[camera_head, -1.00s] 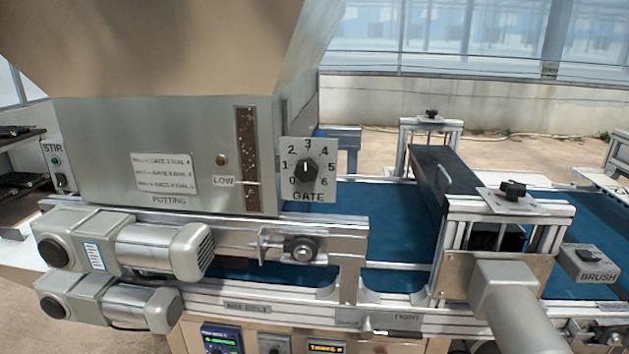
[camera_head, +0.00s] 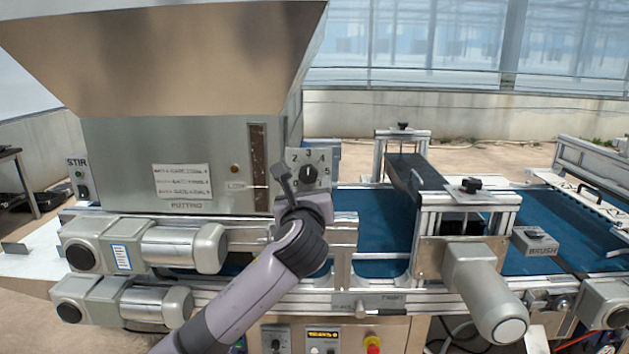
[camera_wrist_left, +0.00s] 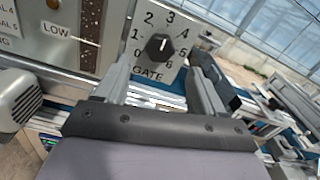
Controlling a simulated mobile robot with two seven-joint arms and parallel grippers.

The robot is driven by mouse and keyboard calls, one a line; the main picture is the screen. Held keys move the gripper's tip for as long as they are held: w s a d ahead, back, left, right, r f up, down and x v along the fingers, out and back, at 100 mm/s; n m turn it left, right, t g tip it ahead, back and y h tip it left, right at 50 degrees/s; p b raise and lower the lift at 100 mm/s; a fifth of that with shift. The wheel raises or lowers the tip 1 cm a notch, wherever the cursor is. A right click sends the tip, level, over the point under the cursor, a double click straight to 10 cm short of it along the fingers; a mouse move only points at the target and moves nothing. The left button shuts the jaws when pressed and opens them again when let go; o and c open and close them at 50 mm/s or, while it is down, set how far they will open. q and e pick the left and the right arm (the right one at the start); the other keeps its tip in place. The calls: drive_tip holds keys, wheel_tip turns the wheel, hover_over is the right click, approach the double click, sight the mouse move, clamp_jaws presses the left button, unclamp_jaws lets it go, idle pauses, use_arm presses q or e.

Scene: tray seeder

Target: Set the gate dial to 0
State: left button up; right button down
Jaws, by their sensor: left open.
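In the left wrist view the open fingers (camera_wrist_left: 163,62) stand either side of the knob's line. They look apart from the knob, but I cannot tell the exact gap. My right gripper is not in view.
The hopper (camera_head: 130,150) rises left of the dial. Two motors, an upper one (camera_head: 180,248) and a lower one (camera_head: 155,305), jut out below it. The blue belt (camera_head: 375,225) runs right under a brush frame (camera_head: 465,200). A brush box (camera_head: 535,240) stands farther right.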

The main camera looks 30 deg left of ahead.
sight(308, 177)
use_arm(q)
drive_tip(key=shift+p+x, duration=0.4)
drive_tip(key=shift+x, duration=3.1)
drive_tip(key=shift+f, duration=0.1)
drive_tip(key=shift+c, duration=0.3)
drive_tip(key=c, duration=1)
